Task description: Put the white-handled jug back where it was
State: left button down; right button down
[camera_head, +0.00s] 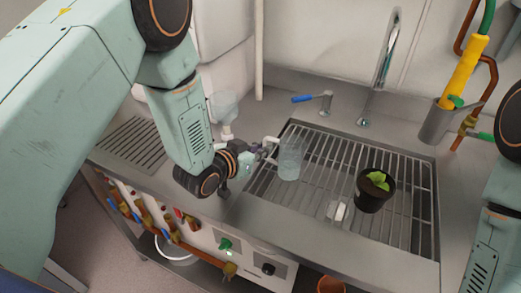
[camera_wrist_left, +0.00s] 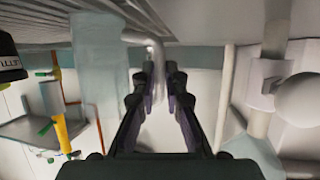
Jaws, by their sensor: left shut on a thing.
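The jug (camera_head: 290,160) is a clear, upright cylinder with a white handle (camera_head: 270,142) on its left side. It is at the left part of the sink's metal grate (camera_head: 335,160); I cannot tell whether its base touches the bars. My left gripper (camera_head: 264,150) comes from the left and is shut on the handle. In the left wrist view, the fingers of the left gripper (camera_wrist_left: 162,82) point at the pale handle (camera_wrist_left: 148,45), and the see-through jug body (camera_wrist_left: 98,75) is beside them. My right gripper is out of view; only part of my right arm shows at the right edge.
A black pot with a seedling (camera_head: 371,195) and a small white block (camera_head: 338,210) are on the grate. A clear funnel-like vessel (camera_head: 224,104) stands behind my left arm. The tap (camera_head: 385,65) and a blue-handled lever (camera_head: 318,101) are behind the sink. Ribbed drainboard (camera_head: 130,143) lies left.

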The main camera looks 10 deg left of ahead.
pick_arm(q)
jog(key=shift+s, duration=0.1)
jog(key=shift+s, duration=0.1)
jog(key=c, duration=1.8)
grip_release()
jog(key=shift+d, duration=0.1)
jog(key=shift+c, duration=0.2)
jog(key=o, duration=0.4)
jog(key=shift+f, duration=0.15)
jog(key=shift+o, duration=0.2)
jog(key=shift+r, duration=0.45)
jog(key=v, duration=1.2)
jog(key=shift+f+p, duration=0.2)
jog(key=shift+p, duration=0.1)
